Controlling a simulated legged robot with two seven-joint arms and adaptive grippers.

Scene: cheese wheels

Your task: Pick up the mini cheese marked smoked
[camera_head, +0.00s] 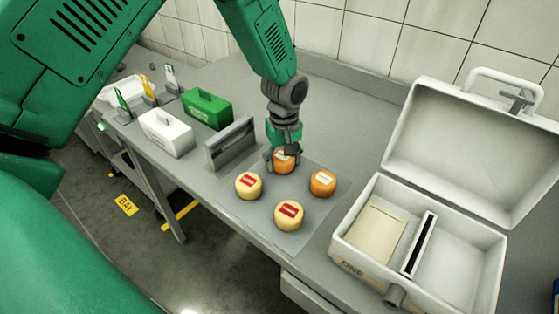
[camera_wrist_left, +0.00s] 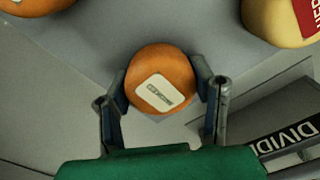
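An orange mini cheese (camera_head: 284,161) with a pale label sits at the back of the grey mat (camera_head: 323,208). My left gripper (camera_head: 283,155) comes down over it from above. In the left wrist view the same cheese (camera_wrist_left: 161,79) lies between the two fingers of my left gripper (camera_wrist_left: 161,85), which press close against its sides; the label print is too small to read. Another orange cheese (camera_head: 322,183) with a pale label stands to the right. Two yellow cheeses with red labels, one at left (camera_head: 248,186) and one in front (camera_head: 289,215), stand on the mat. My right gripper is out of view.
A grey upright divider (camera_head: 231,145) stands left of the mat, close to my gripper. An open white case (camera_head: 345,250) with a raised lid is at the right. A green box (camera_head: 207,108) and a white box (camera_head: 165,133) stand at the left. The wall is behind.

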